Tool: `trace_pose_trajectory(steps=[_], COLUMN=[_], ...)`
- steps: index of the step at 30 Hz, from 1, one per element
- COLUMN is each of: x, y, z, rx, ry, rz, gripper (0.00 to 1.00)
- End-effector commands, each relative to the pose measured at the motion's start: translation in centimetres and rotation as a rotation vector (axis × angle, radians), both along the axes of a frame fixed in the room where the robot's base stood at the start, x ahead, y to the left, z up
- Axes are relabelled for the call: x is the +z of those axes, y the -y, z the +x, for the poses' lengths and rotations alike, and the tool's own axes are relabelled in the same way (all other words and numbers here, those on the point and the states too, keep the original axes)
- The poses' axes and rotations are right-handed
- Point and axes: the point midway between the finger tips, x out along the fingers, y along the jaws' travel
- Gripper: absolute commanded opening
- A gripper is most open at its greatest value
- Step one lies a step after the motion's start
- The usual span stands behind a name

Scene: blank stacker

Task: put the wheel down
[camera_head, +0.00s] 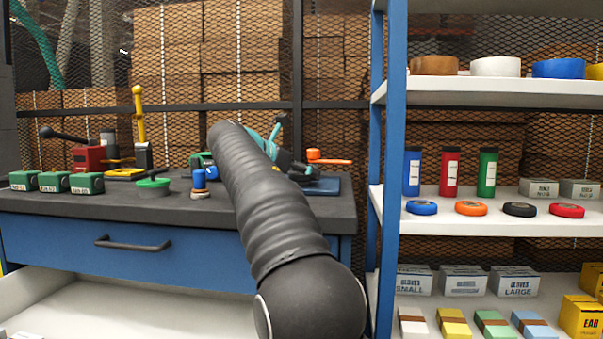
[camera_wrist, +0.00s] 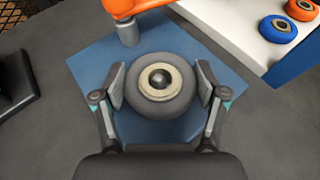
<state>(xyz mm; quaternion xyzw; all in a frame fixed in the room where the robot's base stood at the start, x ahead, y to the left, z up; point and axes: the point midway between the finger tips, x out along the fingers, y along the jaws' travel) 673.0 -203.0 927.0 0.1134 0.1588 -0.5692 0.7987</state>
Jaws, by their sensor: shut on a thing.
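In the wrist view a dark grey wheel (camera_wrist: 160,105) with a beige hub and black centre sits between the two fingers of my gripper (camera_wrist: 161,90). The fingers are shut on its left and right sides. The wheel is over a blue mat (camera_wrist: 195,50) on the dark bench. I cannot tell whether it touches the mat. In the head view my arm hides the wheel and most of the gripper; the mat's right part (camera_head: 322,186) shows beside the arm.
An orange part on a grey post (camera_wrist: 128,32) stands at the mat's far edge, close to the wheel. The blue-framed shelf (camera_head: 388,150) with coloured discs stands right of the bench (camera_head: 110,215). Green boxes (camera_head: 55,182) stand on the bench's left. A drawer (camera_head: 110,305) below is open.

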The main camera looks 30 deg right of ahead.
Motion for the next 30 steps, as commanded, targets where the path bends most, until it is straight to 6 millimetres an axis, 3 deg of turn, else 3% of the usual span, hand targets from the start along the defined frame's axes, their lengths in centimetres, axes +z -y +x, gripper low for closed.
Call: trace_pose_trajectory(steps=[4,5,7,8,25,30], x=[-0.4,-0.4,-0.4,-0.4,-0.8,1.6], y=[0.0,0.0,0.0,0.0,0.0,-3.4], z=[0.0,0.0,0.0,0.0,0.1,-1.0], rx=[-0.001,-0.001,0.0,0.0,0.0,0.004], ry=[-0.001,-0.001,-0.001,-0.001,0.002,0.0], rz=[0.0,0.0,0.0,0.0,0.001,-0.001], gripper=[0.3,0.77,0.95,0.97,0.97,0.97])
